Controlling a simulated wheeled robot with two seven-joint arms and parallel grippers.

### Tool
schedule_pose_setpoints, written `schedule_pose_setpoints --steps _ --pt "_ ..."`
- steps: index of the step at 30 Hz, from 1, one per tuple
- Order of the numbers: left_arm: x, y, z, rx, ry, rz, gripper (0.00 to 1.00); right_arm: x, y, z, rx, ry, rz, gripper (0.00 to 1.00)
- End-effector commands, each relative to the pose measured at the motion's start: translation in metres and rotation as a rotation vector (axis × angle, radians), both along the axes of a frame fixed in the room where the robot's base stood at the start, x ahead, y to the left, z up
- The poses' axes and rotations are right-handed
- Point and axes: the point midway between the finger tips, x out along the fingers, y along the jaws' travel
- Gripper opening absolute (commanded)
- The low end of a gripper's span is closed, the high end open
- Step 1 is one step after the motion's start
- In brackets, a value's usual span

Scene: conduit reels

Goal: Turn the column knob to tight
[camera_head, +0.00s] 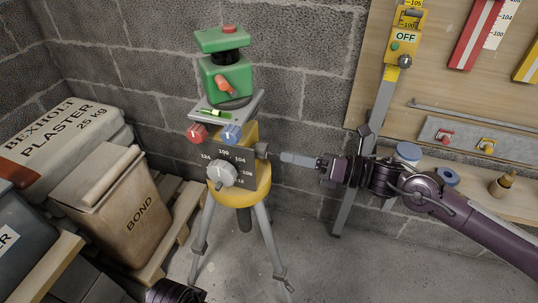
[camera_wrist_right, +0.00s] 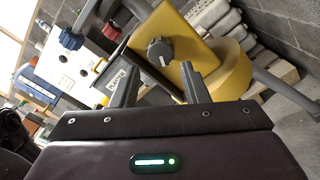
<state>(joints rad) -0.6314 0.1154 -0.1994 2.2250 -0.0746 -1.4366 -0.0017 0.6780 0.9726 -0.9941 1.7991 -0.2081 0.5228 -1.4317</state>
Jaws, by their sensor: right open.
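The column knob (camera_head: 262,150) is a small dark grey knob on the right side of the yellow tripod head (camera_head: 259,183). In the right wrist view the knob (camera_wrist_right: 160,50) is round and lobed, beside yellow housing. My right gripper (camera_head: 284,157) comes in from the right, level with the knob, its fingertips a short gap from it. In the wrist view its open fingers (camera_wrist_right: 160,72) point at the knob, which appears between and beyond the tips. No knob marking is readable. A dark purple part of my left arm (camera_head: 175,292) shows at the bottom edge; its jaws are not clear.
The tripod carries a green instrument (camera_head: 227,78), red (camera_head: 197,133) and blue (camera_head: 232,133) knobs, and a numbered dial with a pale knob (camera_head: 222,174).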

Motion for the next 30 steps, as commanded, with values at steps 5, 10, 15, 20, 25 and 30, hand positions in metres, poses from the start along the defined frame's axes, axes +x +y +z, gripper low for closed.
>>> schedule_pose_setpoints --steps 5,10,15,20,25,30 --pt "0.0 0.001 0.001 0.002 0.003 0.002 0.36 0.009 0.03 0.002 0.004 0.001 0.002 0.41" --pt "0.0 0.001 0.001 0.003 0.004 0.003 0.36 0.017 0.05 0.001 0.002 0.001 -0.001 0.41" --pt "0.0 0.001 0.001 0.003 0.005 0.003 0.36 0.019 0.059 0.001 0.001 0.002 -0.001 0.41" --pt "0.0 0.001 0.001 0.003 0.005 0.003 0.36 0.02 0.059 0.0 0.0 0.003 -0.002 0.41" --pt "0.0 0.001 0.001 0.003 0.005 0.003 0.36 0.02 0.059 0.0 0.001 0.003 -0.003 0.28" --pt "0.0 0.001 0.001 0.003 0.005 0.003 0.36 0.02 0.058 0.0 0.001 0.003 -0.003 0.09"
